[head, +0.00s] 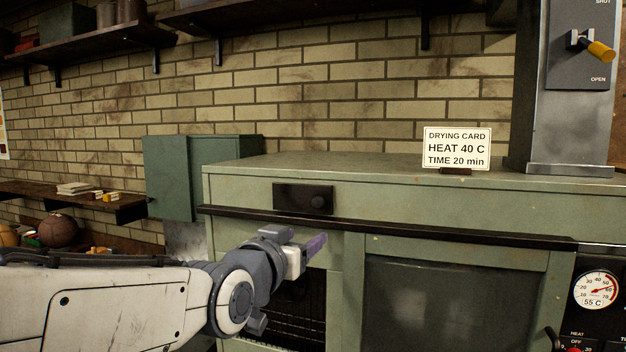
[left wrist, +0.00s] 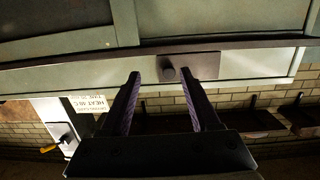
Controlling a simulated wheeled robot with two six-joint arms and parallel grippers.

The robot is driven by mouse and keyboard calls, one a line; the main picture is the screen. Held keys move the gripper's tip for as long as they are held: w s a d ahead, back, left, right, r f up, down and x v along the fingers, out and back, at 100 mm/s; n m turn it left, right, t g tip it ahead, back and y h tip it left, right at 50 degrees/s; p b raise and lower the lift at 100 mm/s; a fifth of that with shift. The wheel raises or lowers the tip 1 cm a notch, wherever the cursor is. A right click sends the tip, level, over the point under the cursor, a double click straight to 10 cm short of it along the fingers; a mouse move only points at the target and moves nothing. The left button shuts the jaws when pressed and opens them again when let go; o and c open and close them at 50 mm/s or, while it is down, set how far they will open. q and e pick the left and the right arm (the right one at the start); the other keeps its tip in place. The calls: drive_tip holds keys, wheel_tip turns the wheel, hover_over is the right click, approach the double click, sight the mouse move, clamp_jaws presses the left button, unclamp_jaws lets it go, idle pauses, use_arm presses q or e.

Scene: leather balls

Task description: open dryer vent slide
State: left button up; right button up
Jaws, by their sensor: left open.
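A black plate (head: 290,198) with a round knob (head: 318,202) sits on the upper front of the green dryer (head: 400,208); it looks like the vent slide. My left gripper (head: 318,244) is open and empty, in front of the dryer and below the plate in the head view. In the left wrist view, which is upside down, the knob (left wrist: 168,74) appears between the open left fingertips (left wrist: 161,80), with the plate (left wrist: 205,66) behind it. Contact cannot be told. My right gripper is not in view.
A dark rail (head: 420,228) runs along the dryer's front below the plate. A drying card (head: 458,148) stands on top. A yellow-tipped lever (head: 600,51) on the grey column lies between SHUT and OPEN. A dial (head: 597,290) reads about 55 C. Shelves are at left.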

sight(316, 202)
use_arm(q)
drive_tip(key=shift+t, duration=0.7)
drive_tip(key=w+r+p, duration=0.1)
drive_tip(key=w, duration=0.2)
drive_tip(key=w+d+r+p, duration=0.1)
drive_tip(key=w+p, duration=0.1)
drive_tip(key=w, duration=0.1)
drive_tip(key=w+d+r+p, duration=0.1)
drive_tip(key=w, duration=0.2)
drive_tip(key=shift+w+r+p, duration=0.3)
drive_tip(key=shift+w+p, duration=0.05)
drive_tip(key=shift+w+d+f, duration=0.1)
drive_tip(key=shift+w+d, duration=0.05)
drive_tip(key=shift+w, duration=0.4)
clamp_jaws()
